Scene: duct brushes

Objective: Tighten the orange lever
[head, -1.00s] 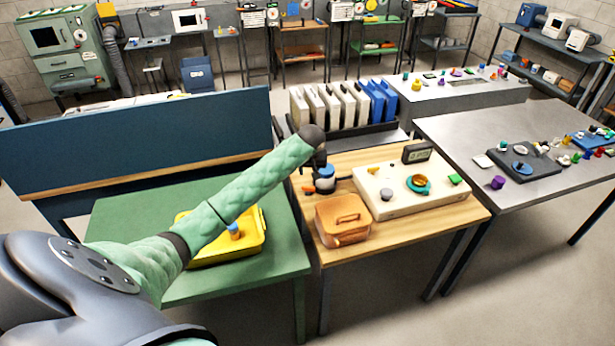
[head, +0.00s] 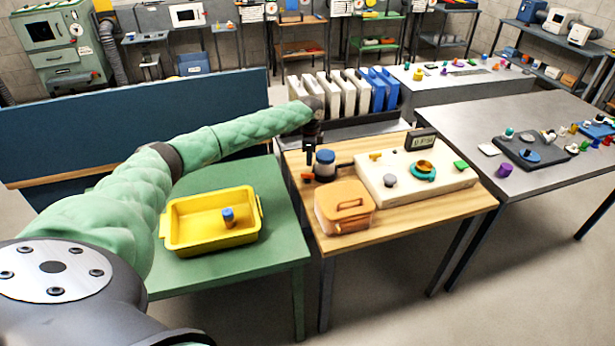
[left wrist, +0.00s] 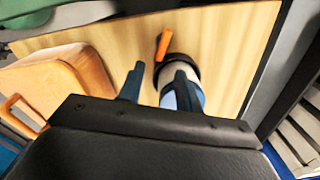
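The orange lever (head: 307,176) sticks out to the left at the foot of a dark cylinder with a blue top (head: 325,157), on the wooden table. In the left wrist view the orange lever (left wrist: 163,44) points away from the black ring (left wrist: 180,65) around the cylinder's base. My left gripper (head: 309,153) is above the lever, just left of the cylinder. In the left wrist view its two fingers (left wrist: 157,82) are apart with nothing gripped. The lever lies beyond the fingertips, and the right finger hides part of the cylinder. My right gripper is not in view.
An orange-brown lidded box (head: 345,207) stands in front of the cylinder. A cream panel (head: 440,183) with knobs lies to its right. A yellow tray (head: 185,240) holding a blue-topped part (head: 228,217) sits on the green table (head: 275,235). White and blue upright cases stand behind.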

